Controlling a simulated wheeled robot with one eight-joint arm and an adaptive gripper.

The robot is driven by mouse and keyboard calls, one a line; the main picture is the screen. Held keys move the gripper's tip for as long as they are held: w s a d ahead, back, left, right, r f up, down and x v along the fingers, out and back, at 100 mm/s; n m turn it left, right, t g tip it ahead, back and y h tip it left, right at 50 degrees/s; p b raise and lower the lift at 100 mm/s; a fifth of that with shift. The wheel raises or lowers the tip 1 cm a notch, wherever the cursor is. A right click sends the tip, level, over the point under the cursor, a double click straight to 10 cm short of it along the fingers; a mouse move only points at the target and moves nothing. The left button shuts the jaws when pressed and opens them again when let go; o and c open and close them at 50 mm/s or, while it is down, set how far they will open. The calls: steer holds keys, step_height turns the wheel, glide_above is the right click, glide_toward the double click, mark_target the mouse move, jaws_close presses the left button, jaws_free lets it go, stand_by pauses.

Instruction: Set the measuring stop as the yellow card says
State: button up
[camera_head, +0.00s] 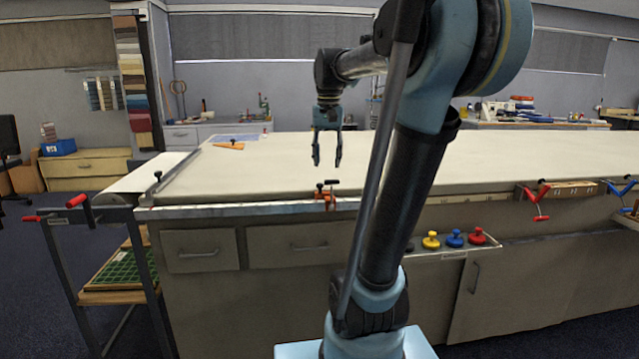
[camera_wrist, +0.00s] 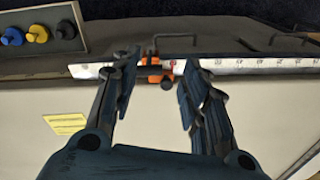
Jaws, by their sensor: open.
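The orange measuring stop (camera_head: 327,198) with a dark knob sits on the scale rail (camera_head: 250,208) along the table's front edge. In the wrist view the stop (camera_wrist: 152,80) shows between my fingers, beyond their tips. My gripper (camera_head: 327,162) is open and empty, above the table behind the stop. In the wrist view my gripper (camera_wrist: 157,72) has its fingers spread on either side of the stop. The white scale (camera_wrist: 260,63) has marks too small to read. The yellow card (camera_wrist: 66,123) lies on the cloth; its writing is unreadable.
Yellow, blue and red knobs (camera_head: 455,239) stand on a ledge below the front edge, right of my arm. An orange object (camera_head: 229,146) lies at the table's far left. Red-handled clamps (camera_head: 537,200) hang at the right. The cloth around my gripper is clear.

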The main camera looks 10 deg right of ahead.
steer(key=m, duration=0.1)
glide_toward(320, 184)
steer(key=shift+g, duration=0.3)
steer(key=f, duration=0.8)
steer(key=shift+w+f, duration=0.4)
jaws_close()
